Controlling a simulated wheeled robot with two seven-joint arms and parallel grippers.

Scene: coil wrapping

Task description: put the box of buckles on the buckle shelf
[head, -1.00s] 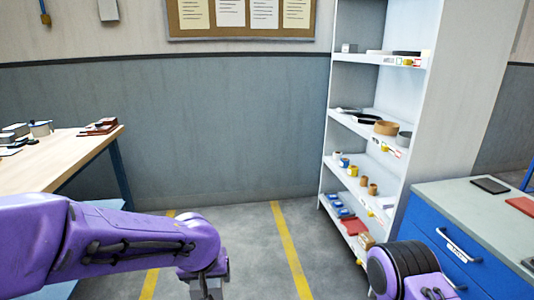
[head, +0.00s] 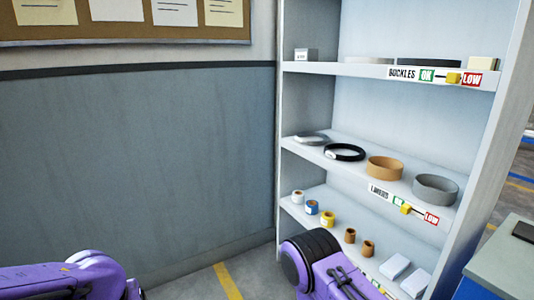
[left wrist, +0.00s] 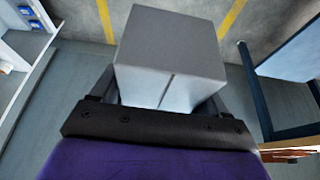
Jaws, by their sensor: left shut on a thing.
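A plain light grey box (left wrist: 172,45) fills the middle of the left wrist view. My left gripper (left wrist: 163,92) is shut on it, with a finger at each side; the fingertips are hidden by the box. No label shows on the faces in view. The buckle shelf (head: 345,69) is the upper board of the white rack, with a BUCKLES label on its front edge. In the head view my left forearm is at the bottom left, and its gripper and the box are out of frame. My right arm shows at the bottom middle, its gripper out of view.
A small grey box (head: 306,55) stands at the buckle shelf's left end; flat items and a cream block (head: 483,63) lie farther right. Lower boards hold rings (head: 385,167), rolls and white boxes. A grey-topped cabinet (head: 505,255) stands at right. A table (left wrist: 290,60) shows in the wrist view.

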